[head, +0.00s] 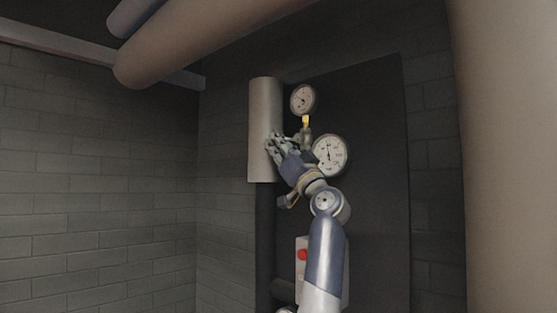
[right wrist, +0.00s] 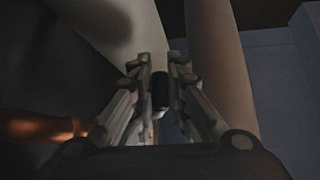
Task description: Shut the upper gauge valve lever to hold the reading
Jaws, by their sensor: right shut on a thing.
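The upper gauge (head: 303,98) is a small round dial on the dark panel. A yellow fitting (head: 306,120) and a greyish valve body below it sit under the gauge. My right gripper (head: 274,143) is just left of the valve, in front of the pale vertical pipe. In the right wrist view its fingers (right wrist: 160,75) are closed around a small dark piece (right wrist: 160,92), which looks like the end of the valve lever. The rest of the lever is hidden by the gripper, so its angle cannot be told. My left gripper is not in view.
A larger gauge (head: 330,155) sits right of my wrist. The pale vertical pipe (head: 262,100) stands close behind the gripper. A box with a red button (head: 302,254) is lower, partly behind my forearm. Large pipes (head: 190,45) cross overhead.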

